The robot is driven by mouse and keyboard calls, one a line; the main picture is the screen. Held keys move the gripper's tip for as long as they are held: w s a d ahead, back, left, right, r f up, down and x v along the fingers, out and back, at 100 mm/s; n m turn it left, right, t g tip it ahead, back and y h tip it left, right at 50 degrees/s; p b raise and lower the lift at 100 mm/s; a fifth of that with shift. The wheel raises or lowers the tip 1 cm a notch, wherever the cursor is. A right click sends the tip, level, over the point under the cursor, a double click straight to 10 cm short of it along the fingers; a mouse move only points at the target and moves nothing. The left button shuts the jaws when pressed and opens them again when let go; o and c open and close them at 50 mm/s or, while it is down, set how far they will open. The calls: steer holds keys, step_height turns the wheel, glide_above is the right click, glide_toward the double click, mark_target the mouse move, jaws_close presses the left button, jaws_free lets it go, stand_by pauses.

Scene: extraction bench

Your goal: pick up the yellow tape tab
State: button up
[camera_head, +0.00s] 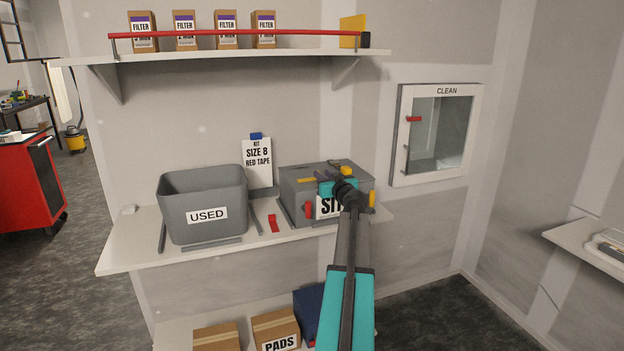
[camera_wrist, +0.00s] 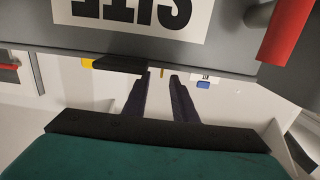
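A grey box labelled SITE (camera_head: 290,196) stands on the bench. Small yellow pieces show at it: a flat strip at its upper left (camera_head: 307,180), a piece on top near the back (camera_head: 346,169) and an upright piece at its right end (camera_head: 372,199). I cannot tell which is the tape tab. My gripper (camera_head: 328,176) is over the box and hides part of its lid and label. In the wrist view the fingers (camera_wrist: 160,75) are apart with nothing seen between them. A small yellow bit (camera_wrist: 87,63) shows left of them, beside a dark block (camera_wrist: 120,63).
A grey USED bin (camera_head: 190,222) stands left of the box. A red tab (camera_head: 273,223) lies between bin and box; another red piece (camera_head: 309,209) is on the box front. A shelf (camera_head: 240,54) hangs above.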

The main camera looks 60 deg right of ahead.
steer(key=p+x, duration=0.1)
steer(key=x, duration=0.1)
steer(key=shift+w+d+r+p, duration=0.1)
steer(key=shift+w+p, duration=0.2)
steer(key=shift+w, duration=0.05)
steer(key=shift+p+x, duration=0.35)
steer(key=shift+x, duration=0.65)
steer(key=shift+c, duration=0.3)
jaws_close()
